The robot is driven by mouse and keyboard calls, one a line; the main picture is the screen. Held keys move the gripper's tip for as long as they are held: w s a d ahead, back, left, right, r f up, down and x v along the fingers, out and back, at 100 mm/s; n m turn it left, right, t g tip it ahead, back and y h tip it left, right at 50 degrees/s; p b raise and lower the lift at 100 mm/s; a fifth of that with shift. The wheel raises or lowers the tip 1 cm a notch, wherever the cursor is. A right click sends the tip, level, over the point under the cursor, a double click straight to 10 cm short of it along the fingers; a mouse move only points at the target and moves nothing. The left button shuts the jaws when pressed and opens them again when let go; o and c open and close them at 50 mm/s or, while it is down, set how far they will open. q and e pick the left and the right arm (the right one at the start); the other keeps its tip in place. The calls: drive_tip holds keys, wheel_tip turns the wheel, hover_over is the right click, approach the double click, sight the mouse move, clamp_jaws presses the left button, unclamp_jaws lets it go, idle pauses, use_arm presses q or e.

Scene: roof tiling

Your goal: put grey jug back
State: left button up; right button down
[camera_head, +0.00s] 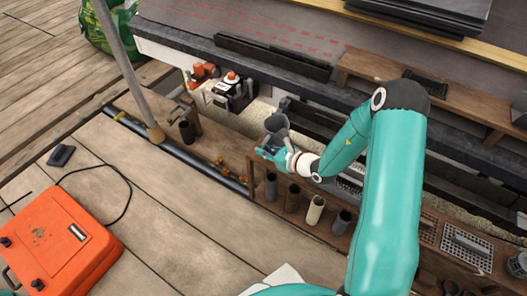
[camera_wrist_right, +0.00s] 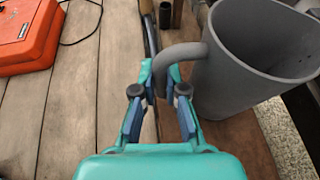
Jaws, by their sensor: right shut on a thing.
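The grey jug (camera_head: 277,125) is held up by my right gripper (camera_head: 270,154) over the gap between the wooden deck and the roof edge. In the right wrist view, the jug (camera_wrist_right: 235,75) stands to the right of my right gripper (camera_wrist_right: 161,78). The fingers are shut on its curved handle. The jug's open mouth shows and it appears empty. What lies directly under the jug is partly hidden by the jug and my arm.
Several small cups (camera_head: 315,209) stand in a row along a wooden bench near my right forearm. A pole (camera_head: 125,65) rises at the left. An orange case (camera_head: 62,240) sits on the deck.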

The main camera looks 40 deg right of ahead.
drive_tip(key=c, duration=1.2)
unclamp_jaws()
